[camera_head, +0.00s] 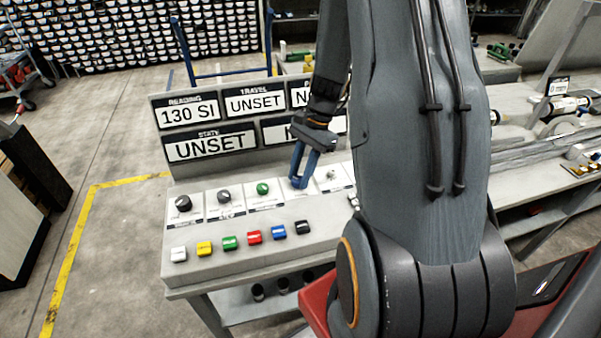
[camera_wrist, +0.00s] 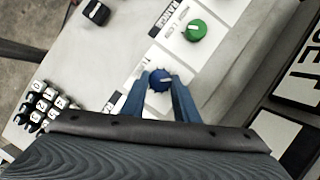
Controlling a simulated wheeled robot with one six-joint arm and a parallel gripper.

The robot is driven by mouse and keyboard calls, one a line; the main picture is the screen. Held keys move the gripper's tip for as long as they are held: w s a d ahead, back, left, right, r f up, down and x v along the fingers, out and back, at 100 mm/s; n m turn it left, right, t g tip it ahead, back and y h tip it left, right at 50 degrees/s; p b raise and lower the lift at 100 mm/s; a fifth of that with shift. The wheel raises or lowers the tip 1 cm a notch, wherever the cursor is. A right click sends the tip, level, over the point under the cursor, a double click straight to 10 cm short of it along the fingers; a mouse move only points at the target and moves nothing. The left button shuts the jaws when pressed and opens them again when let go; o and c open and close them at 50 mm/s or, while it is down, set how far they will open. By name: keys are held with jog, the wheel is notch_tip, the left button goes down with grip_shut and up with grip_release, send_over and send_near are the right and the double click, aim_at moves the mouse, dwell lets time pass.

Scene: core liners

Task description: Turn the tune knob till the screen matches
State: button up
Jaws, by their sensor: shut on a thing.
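My gripper (camera_wrist: 159,84) is shut on a small blue knob (camera_wrist: 159,77) with a pale pointer mark, on the sloped panel. In the head view my gripper (camera_head: 303,180) reaches down to the panel, and its fingers hide the knob there. The screens on the upright board read READING 130 SI (camera_head: 188,112), TRAVEL UNSET (camera_head: 255,101) and STATE UNSET (camera_head: 211,146). Two more screens at the right are mostly hidden by my arm, each showing only a leading N.
A green knob (camera_head: 263,188), labelled RANGE in the wrist view, a grey knob (camera_head: 223,196) and a black knob (camera_head: 183,203) sit left of my gripper. Several coloured buttons, including a red one (camera_head: 254,237), line the panel's front. Open floor lies left of the console.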

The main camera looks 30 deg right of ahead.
jog(key=shift+w+n, duration=0.1)
jog(key=shift+n, duration=0.4)
jog(key=o, duration=1.1)
jog(key=shift+c, duration=0.2)
jog(key=shift+r, duration=0.1)
jog(key=b+v, duration=0.2)
jog(key=v, duration=0.5)
jog(key=shift+r, duration=0.3)
jog(key=shift+w+d, duration=0.1)
